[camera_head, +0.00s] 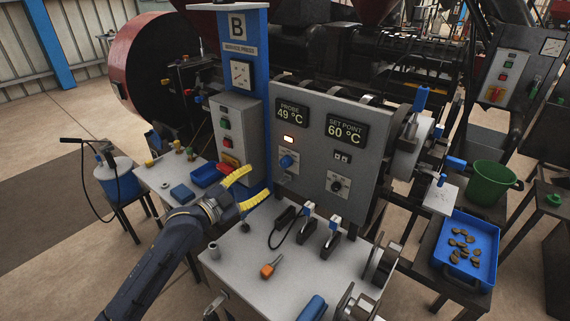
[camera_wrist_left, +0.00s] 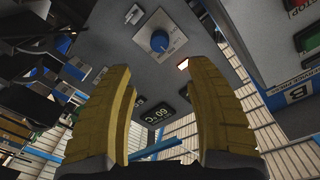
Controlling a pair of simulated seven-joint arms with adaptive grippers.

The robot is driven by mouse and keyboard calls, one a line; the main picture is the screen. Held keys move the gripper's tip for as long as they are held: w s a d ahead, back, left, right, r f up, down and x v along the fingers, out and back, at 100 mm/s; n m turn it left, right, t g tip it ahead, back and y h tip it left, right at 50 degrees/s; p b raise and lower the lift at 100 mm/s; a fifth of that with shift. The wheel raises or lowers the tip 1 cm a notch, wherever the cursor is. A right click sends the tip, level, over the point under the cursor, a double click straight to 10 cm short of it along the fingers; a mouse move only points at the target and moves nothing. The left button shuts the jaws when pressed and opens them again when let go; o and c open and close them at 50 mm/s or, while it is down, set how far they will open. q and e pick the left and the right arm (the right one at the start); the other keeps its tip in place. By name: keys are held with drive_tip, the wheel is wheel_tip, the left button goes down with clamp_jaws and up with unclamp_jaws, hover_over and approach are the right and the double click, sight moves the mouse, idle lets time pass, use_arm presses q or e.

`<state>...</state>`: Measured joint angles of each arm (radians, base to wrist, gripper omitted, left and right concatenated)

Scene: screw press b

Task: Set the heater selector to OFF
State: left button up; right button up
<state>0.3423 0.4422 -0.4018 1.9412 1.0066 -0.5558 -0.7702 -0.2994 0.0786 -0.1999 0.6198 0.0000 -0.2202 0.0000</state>
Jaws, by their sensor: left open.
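The heater selector appears to be the blue knob (camera_head: 287,161) on a pale plate, low on the left of the grey control panel (camera_head: 300,112). Its labels are too small to read, so its setting cannot be told. A lit lamp (camera_head: 289,139) is above it. My left gripper (camera_head: 247,187), with yellow fingers, is open and empty, to the left of and below the knob, apart from it. In the left wrist view the blue knob (camera_wrist_left: 160,41) shows beyond the gap between the two fingers, with nothing between them. My right gripper is not in view.
A black-pointered knob (camera_head: 337,185) is on the panel's right. The probe display (camera_head: 291,113) reads 49 °C and the set point display (camera_head: 345,130) 60 °C. Blue-topped levers (camera_head: 334,224) and an orange-handled tool (camera_head: 270,269) are on the bench (camera_head: 240,265). A blue column (camera_head: 264,110) stands left of the panel.

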sight(283, 164)
use_arm(q)
drive_tip(key=x, duration=1.3)
drive_tip(key=shift+a, duration=0.1)
drive_tip(key=shift+c, duration=0.2)
clamp_jaws()
